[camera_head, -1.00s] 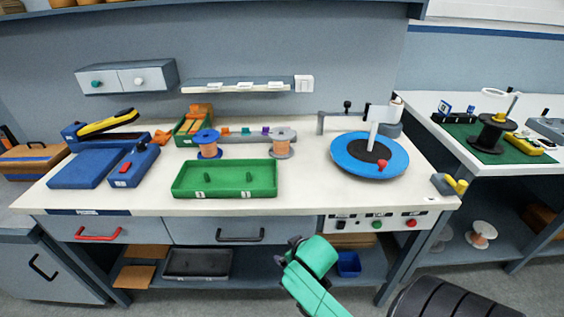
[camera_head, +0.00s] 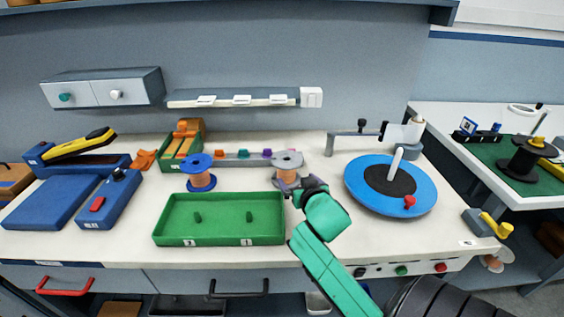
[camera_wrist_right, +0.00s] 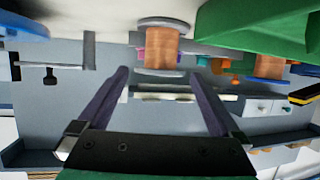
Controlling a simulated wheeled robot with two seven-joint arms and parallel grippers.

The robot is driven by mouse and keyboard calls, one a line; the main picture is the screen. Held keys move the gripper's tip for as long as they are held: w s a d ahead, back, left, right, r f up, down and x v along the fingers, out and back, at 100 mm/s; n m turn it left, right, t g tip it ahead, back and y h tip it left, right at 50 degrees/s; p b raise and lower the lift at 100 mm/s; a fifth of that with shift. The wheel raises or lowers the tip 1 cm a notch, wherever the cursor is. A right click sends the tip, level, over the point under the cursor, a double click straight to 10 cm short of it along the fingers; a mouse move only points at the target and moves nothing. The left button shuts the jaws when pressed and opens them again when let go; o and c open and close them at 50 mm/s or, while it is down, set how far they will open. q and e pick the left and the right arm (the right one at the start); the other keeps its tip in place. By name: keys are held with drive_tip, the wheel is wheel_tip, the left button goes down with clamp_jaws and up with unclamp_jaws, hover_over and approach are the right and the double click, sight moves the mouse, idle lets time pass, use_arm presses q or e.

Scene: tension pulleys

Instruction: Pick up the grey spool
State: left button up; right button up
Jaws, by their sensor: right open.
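The grey spool (camera_head: 288,158), wound with copper-coloured wire, stands upright on the white workbench behind the green tray's right end. Its lower part is partly hidden by my right gripper (camera_head: 302,187), which is just in front of it. In the right wrist view, which looks upside down, the grey spool (camera_wrist_right: 162,47) is just beyond the fingertips and lined up with the gap between them. The right gripper (camera_wrist_right: 160,74) is open, with nothing between its fingers. I cannot tell whether a finger touches the spool. My left gripper is not in view.
A blue spool (camera_head: 198,172) stands left of the grey one. The green tray (camera_head: 219,238) with two pegs lies in front. A blue turntable (camera_head: 360,187) is at the right. A grey rail (camera_head: 229,163) with small coloured pieces runs behind the spools.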

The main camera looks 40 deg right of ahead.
sight(292, 173)
drive_tip(key=x, duration=0.5)
drive_tip(key=shift+w+d+r+p, duration=0.2)
drive_tip(key=shift+w+p, duration=0.1)
drive_tip(key=shift+w, duration=0.05)
drive_tip(key=x, duration=0.6)
drive_tip(key=shift+w+a+f, duration=0.1)
drive_tip(key=shift+w+f, duration=0.2)
drive_tip(key=shift+w, duration=0.05)
drive_tip(key=shift+s+r, duration=0.1)
drive_tip(key=c, duration=1.1)
clamp_jaws()
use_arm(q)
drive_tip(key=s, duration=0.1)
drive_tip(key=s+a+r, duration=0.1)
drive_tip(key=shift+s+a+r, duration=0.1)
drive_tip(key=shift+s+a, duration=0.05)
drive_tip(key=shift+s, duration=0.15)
use_arm(e)
drive_tip(key=shift+r, duration=0.1)
